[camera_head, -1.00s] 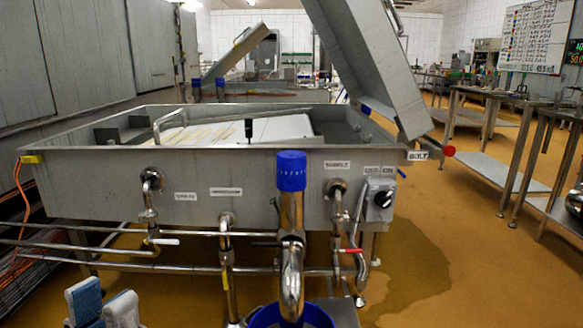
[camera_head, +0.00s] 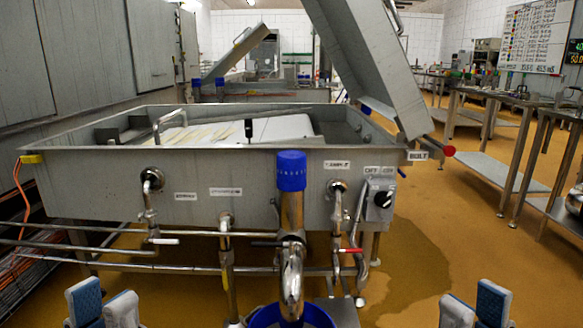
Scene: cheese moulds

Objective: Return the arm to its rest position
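My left gripper (camera_head: 103,304) shows at the bottom left, its two blue-and-white padded fingers upright and apart with nothing between them. My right gripper (camera_head: 474,305) shows at the bottom right with the same padded fingers, also apart and empty. Both stand low in front of the steel vat (camera_head: 253,178), left and right of its centre pipe. The rest of both arms is out of view.
A pipe with a blue cap (camera_head: 291,171) rises in front of the vat, above a blue bucket (camera_head: 322,314). Steel pipes (camera_head: 120,266) run low at the left. Tables (camera_head: 490,150) line the right side. The floor (camera_head: 445,215) between vat and tables is clear.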

